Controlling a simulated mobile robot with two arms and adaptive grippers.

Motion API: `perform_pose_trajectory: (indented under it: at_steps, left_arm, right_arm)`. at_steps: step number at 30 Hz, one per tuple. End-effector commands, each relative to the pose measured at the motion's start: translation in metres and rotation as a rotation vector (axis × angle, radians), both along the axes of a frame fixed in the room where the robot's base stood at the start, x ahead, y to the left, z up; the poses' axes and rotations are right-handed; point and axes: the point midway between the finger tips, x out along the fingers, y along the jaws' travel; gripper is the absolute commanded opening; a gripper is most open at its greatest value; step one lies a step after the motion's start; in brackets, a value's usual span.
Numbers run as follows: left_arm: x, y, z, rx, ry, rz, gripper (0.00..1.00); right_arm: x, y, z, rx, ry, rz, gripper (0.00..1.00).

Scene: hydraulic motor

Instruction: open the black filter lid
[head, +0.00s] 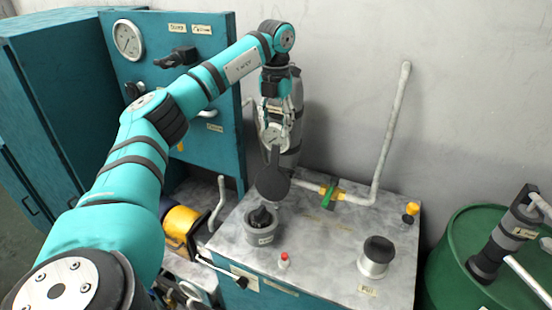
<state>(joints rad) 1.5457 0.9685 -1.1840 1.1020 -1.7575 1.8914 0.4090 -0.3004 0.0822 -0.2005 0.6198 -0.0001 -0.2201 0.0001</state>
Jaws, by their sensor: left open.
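A flat round black lid (272,185) with a narrow stem at its top hangs tilted above the grey tank top. Just below it is a grey cylindrical housing (262,231) with a black part in its opening. My left gripper (275,138) points down, open, at the top of the lid's stem. It overlaps a dark grey cylinder behind it, so its fingertips are hard to make out. I cannot tell whether the fingers touch the stem. My right gripper is not in view.
The tank top (320,238) also carries a small red-capped part (284,261), a silver cylinder with a dark top (376,257), and a pipe with a green-handled valve (331,193). A teal gauge panel (168,80) stands behind left; a green drum (470,238) stands right.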

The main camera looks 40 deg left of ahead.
Motion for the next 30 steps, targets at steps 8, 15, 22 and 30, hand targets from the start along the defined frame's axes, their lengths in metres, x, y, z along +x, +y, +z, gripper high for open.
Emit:
perform_pose_trajectory:
  at_steps: [8, 15, 22, 30]
  left_arm:
    - [-0.001, 0.000, -0.060, -0.002, 0.005, -0.001, 0.46]
    - [-0.001, 0.000, -0.102, -0.003, 0.001, 0.000, 0.46]
    - [0.000, -0.001, -0.120, -0.003, -0.002, 0.000, 0.46]
    - [0.000, -0.001, -0.121, -0.003, -0.002, -0.001, 0.46]
  right_arm:
    - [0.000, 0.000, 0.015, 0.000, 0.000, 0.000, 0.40]
    - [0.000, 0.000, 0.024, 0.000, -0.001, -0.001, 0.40]
    - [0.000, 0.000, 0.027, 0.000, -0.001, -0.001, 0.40]
    - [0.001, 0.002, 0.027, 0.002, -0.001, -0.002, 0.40]
